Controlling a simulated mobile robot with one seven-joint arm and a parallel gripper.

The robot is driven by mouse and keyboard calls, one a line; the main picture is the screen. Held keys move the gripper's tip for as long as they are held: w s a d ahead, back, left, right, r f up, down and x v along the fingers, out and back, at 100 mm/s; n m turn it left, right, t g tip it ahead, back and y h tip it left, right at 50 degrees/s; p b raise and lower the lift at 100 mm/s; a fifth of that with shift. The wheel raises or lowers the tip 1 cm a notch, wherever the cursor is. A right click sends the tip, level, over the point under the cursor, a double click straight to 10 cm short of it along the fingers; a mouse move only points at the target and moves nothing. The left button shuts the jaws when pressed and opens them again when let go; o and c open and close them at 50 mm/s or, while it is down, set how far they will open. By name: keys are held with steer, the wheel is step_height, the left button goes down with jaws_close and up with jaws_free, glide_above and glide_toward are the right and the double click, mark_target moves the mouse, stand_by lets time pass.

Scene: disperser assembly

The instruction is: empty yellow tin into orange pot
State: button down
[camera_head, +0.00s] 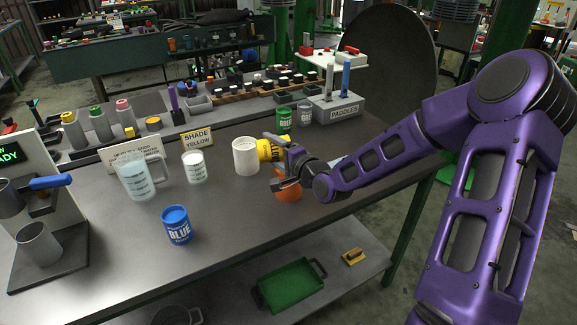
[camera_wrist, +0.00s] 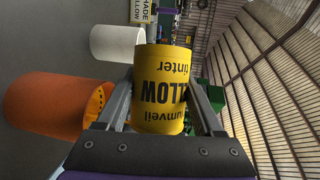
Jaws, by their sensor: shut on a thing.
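A yellow tin (camera_head: 266,149) is held on its side in my gripper (camera_head: 282,161) above the bench, its far end close to a white cup. In the wrist view the tin (camera_wrist: 162,90) sits between both fingers, its lettering upside down. The orange pot (camera_head: 288,191) stands on the bench below my gripper, partly hidden by it. In the wrist view the orange pot (camera_wrist: 50,102) is at left, beside the left finger. The tin's opening and contents do not show.
A white cup (camera_head: 246,157) stands just left of the tin. A blue tin (camera_head: 177,226), a clear measuring jug (camera_head: 141,178) and a smaller white-filled cup (camera_head: 194,167) are farther left. A green tin (camera_head: 284,120) and the paddles block (camera_head: 335,107) stand behind.

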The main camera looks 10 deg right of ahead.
steer(key=shift+d+f+m, duration=0.1)
steer(key=shift+d+m, duration=0.05)
steer(key=shift+m, duration=0.25)
stand_by(0.8)
